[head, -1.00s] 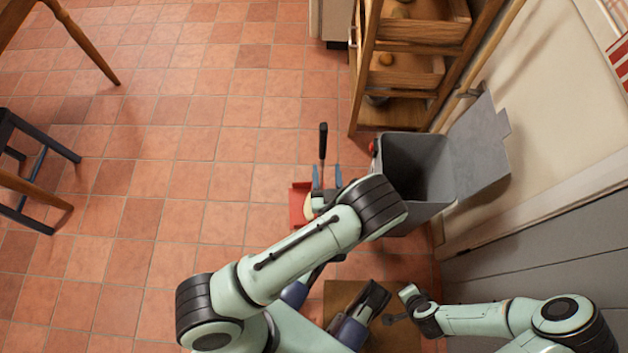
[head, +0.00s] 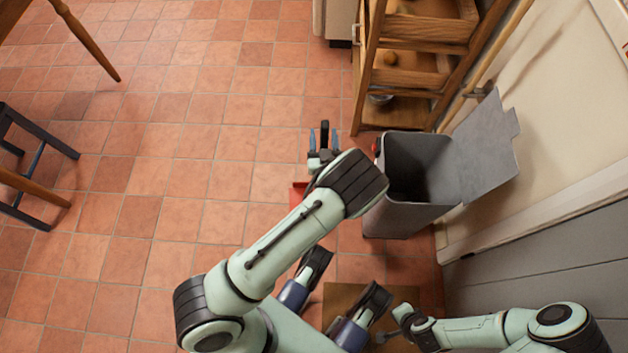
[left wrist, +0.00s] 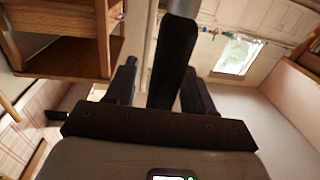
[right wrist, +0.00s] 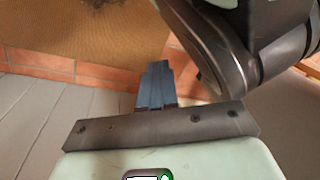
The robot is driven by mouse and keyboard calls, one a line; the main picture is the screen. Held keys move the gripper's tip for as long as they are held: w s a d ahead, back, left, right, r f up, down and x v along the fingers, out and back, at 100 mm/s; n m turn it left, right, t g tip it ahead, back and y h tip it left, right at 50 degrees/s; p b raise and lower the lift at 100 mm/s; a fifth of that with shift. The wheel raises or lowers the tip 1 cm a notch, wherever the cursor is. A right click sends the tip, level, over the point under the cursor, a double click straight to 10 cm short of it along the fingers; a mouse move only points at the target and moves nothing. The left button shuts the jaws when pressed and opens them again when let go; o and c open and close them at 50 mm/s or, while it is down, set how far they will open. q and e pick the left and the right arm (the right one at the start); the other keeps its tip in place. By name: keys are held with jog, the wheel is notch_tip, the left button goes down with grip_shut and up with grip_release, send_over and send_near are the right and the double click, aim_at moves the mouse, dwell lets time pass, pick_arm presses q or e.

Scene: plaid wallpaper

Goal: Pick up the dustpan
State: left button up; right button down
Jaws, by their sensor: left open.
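The red dustpan (head: 298,192) is on the tiled floor, mostly hidden under my left arm. Its black handle (head: 325,132) stands up between the fingers of my left gripper (head: 324,140). In the left wrist view the dark handle (left wrist: 174,62) rises between the two open fingers, with a gap visible on the left side. My left gripper is open around the handle. My right gripper (right wrist: 157,85) has its blue fingers together and holds nothing visible.
A grey bin (head: 405,210) with its lid open stands right of the dustpan. A wooden shelf (head: 405,80) is behind it. A brown mat (head: 345,295) lies near my base. A dark stool (head: 38,150) is at the left. The floor between is clear.

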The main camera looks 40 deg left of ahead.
pick_arm(q)
grip_shut()
jog(key=shift+r, duration=0.1)
